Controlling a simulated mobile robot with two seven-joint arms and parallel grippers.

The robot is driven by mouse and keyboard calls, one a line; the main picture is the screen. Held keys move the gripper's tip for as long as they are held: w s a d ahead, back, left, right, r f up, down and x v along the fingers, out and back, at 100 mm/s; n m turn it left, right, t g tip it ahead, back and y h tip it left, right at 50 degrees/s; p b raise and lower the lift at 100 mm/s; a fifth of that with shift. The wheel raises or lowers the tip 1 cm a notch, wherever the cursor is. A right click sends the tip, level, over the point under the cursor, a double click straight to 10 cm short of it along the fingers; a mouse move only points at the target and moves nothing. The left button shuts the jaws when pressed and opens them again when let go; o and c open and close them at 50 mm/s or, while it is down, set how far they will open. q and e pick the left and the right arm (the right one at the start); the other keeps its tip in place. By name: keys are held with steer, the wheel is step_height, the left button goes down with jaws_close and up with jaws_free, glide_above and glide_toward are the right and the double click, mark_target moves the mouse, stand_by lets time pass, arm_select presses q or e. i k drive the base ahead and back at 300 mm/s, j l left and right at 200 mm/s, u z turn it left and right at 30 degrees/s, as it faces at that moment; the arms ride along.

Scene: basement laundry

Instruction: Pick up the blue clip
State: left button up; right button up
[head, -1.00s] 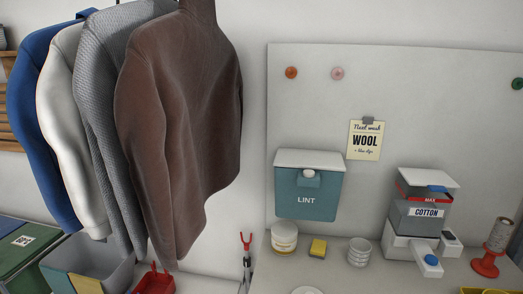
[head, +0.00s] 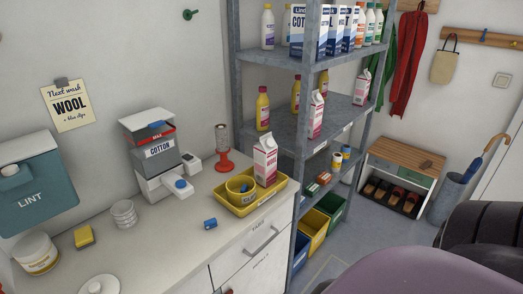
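A small blue object (head: 210,224), which looks like the blue clip, lies on the pale countertop (head: 165,240). It is in front of the yellow tray (head: 235,209) and to its left, apart from it. It is too small to make out its shape well. Neither of my grippers is in the head view.
The tray holds a carton (head: 265,160) and a yellow cup (head: 240,187). A metal shelf (head: 300,130) rises beyond the counter. The counter around the clip is clear.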

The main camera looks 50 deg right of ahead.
mark_target(209, 224)
steer(key=z, duration=0.8)
